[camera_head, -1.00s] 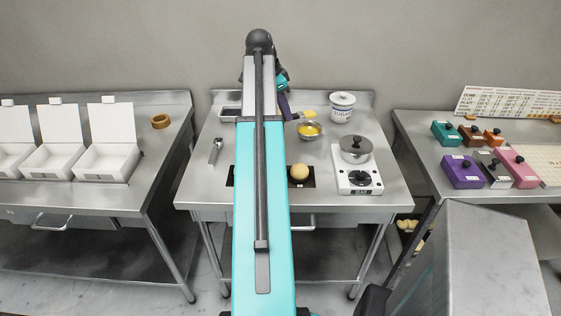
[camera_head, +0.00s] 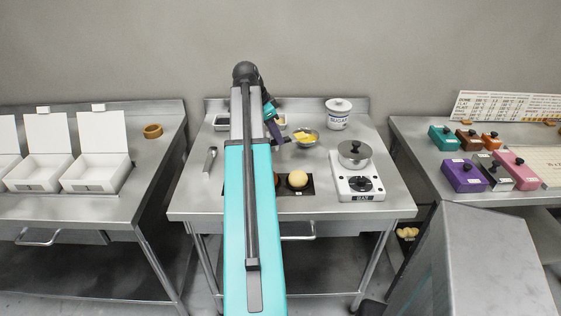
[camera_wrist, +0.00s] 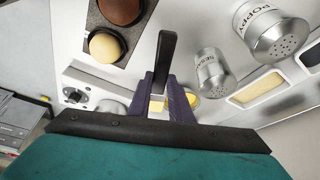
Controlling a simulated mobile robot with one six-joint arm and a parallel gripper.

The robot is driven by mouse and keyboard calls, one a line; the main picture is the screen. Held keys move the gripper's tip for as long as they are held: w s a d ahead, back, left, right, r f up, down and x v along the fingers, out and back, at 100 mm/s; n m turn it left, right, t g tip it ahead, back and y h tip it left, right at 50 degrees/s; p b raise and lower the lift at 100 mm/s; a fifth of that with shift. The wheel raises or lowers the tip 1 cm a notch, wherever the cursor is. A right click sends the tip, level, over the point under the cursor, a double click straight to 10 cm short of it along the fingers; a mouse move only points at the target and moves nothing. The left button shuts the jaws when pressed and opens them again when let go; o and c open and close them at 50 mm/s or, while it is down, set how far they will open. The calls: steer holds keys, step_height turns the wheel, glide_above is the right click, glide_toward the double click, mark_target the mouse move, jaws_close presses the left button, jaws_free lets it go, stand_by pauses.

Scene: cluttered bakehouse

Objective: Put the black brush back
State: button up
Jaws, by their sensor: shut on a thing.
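My gripper (camera_wrist: 163,84) is shut on the black brush (camera_wrist: 169,52), seen in the wrist view as a dark handle sticking out between the purple fingers. Its lower part is hidden by the fingers, with yellow patches showing around them. In the head view my gripper (camera_head: 277,136) is beside the left rim of the metal bowl (camera_head: 315,141), above the middle table. A yellow patch shows at the bowl; I cannot tell whether it is contents or bristles. The brush is hard to make out in the head view.
Two shakers (camera_wrist: 211,72) (camera_wrist: 272,33) and a seed tray (camera_wrist: 258,88) show in the wrist view.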

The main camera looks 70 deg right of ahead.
steer(key=shift+f+p, duration=0.6)
steer(key=shift+f, duration=2.3)
steer(key=shift+f, duration=0.1)
steer(key=shift+f+p, duration=0.45)
steer(key=shift+f, duration=1.3)
steer(key=shift+f, duration=0.15)
steer(key=o, duration=0.9)
steer(key=shift+b+v, duration=1.15)
steer(key=shift+v, duration=5)
steer(key=shift+s, duration=0.1)
